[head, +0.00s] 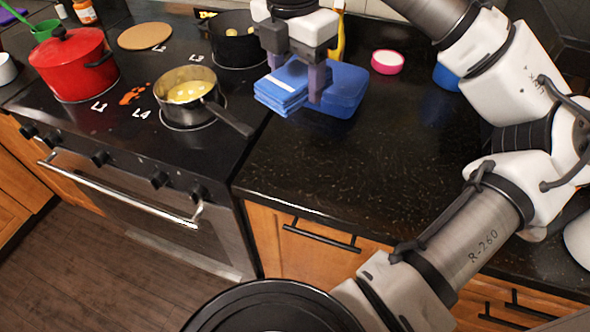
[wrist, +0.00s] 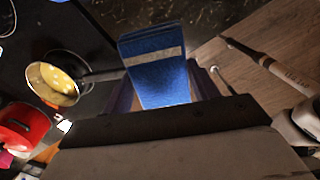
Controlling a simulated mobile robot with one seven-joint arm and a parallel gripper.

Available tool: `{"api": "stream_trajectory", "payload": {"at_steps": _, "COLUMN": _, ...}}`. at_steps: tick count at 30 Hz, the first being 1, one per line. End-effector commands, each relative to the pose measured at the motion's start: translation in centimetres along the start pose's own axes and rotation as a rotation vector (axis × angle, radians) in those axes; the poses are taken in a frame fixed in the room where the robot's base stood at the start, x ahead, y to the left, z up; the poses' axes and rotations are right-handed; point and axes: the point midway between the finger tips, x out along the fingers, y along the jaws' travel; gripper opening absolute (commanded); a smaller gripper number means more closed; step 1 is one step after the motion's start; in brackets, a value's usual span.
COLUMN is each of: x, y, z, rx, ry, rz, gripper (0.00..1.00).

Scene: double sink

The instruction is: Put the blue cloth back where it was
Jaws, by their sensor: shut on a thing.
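The blue cloth (head: 281,88) is folded into a flat stack with a pale stripe. My gripper (head: 298,76) is shut on it, near the stove's right edge. The wrist view shows the cloth (wrist: 157,75) between the fingers, its striped part sticking out past them. In the head view it looks to be above the black counter, but I cannot tell whether it touches it. One finger hides part of the cloth.
A blue box-like thing (head: 345,88) stands right behind the cloth. A pink-rimmed round lid (head: 387,62) lies farther back. The stove holds a saucepan (head: 186,88) with its handle towards the counter, a red pot (head: 72,66) and a black pot (head: 237,42). The front counter (head: 330,165) is clear.

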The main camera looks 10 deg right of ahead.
Motion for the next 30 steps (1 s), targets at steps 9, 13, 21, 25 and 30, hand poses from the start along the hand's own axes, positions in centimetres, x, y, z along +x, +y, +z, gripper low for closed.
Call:
{"api": "stream_trajectory", "payload": {"at_steps": 9, "x": 7.5, "y": 0.0, "z": -0.6, "rx": -0.013, "ry": 0.007, "rz": 0.002, "gripper": 0.26}}
{"api": "stream_trajectory", "payload": {"at_steps": 13, "x": 10.9, "y": 0.0, "z": -0.9, "rx": -0.011, "ry": 0.007, "rz": 0.002, "gripper": 0.26}}
{"api": "stream_trajectory", "payload": {"at_steps": 21, "x": 15.3, "y": 0.0, "z": -1.0, "rx": -0.007, "ry": 0.001, "rz": 0.001, "gripper": 0.26}}
{"api": "stream_trajectory", "payload": {"at_steps": 25, "x": 16.3, "y": 0.0, "z": -1.1, "rx": -0.007, "ry": 0.001, "rz": 0.001, "gripper": 0.26}}
{"api": "stream_trajectory", "payload": {"at_steps": 30, "x": 18.7, "y": 0.0, "z": -1.2, "rx": -0.007, "ry": 0.001, "rz": 0.000, "gripper": 0.26}}
